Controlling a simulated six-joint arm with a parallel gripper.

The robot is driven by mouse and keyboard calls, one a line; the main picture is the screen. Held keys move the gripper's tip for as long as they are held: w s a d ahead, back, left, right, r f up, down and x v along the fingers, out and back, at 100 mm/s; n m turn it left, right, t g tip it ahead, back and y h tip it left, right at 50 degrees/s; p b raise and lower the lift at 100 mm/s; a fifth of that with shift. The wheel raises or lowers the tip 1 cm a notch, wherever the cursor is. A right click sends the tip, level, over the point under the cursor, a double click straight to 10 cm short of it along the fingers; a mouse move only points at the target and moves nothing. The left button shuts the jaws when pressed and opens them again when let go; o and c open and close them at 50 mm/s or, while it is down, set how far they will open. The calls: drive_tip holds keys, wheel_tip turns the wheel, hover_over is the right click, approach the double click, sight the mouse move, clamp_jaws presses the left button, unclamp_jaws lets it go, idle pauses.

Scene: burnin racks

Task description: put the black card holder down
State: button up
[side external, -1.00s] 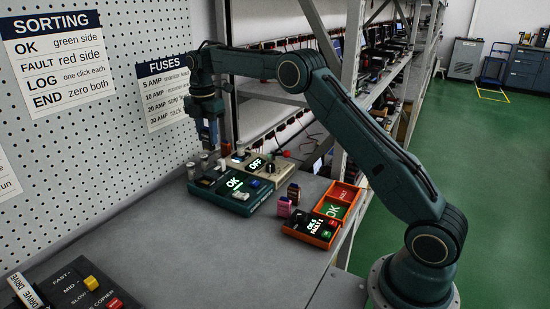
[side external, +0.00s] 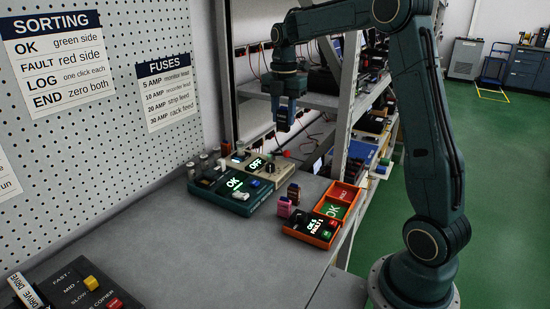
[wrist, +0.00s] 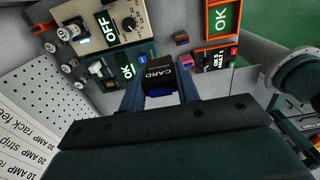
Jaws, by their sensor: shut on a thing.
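The black card holder (wrist: 160,72), marked CARD, is between the two fingers of my gripper (wrist: 160,90) in the wrist view. A blue part shows at its near end. In the side view my gripper (side external: 284,122) points down, shut on the holder and raised above the back of the bench (side external: 190,245), behind the test units. The holder is dark and hard to make out there. It is held clear of the bench top.
A teal unit (side external: 240,207) reading OK and a beige unit (side external: 276,178) reading OFF stand at the back. An orange-rimmed sorting tray (side external: 355,187) and orange counter (side external: 313,241) lie to the right, with small pink (side external: 284,207) and dark (side external: 293,192) blocks beside them. The bench's front middle is clear.

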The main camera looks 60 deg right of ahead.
drive_tip(key=s, duration=1.7)
drive_tip(key=shift+a+f, duration=0.35)
drive_tip(key=shift+a, duration=0.05)
hover_over(333, 212)
wheel_tip(333, 212, down, 16)
drive_tip(key=shift+f, duration=0.1)
drive_tip(key=shift+f, duration=1.9)
drive_tip(key=shift+f, duration=0.1)
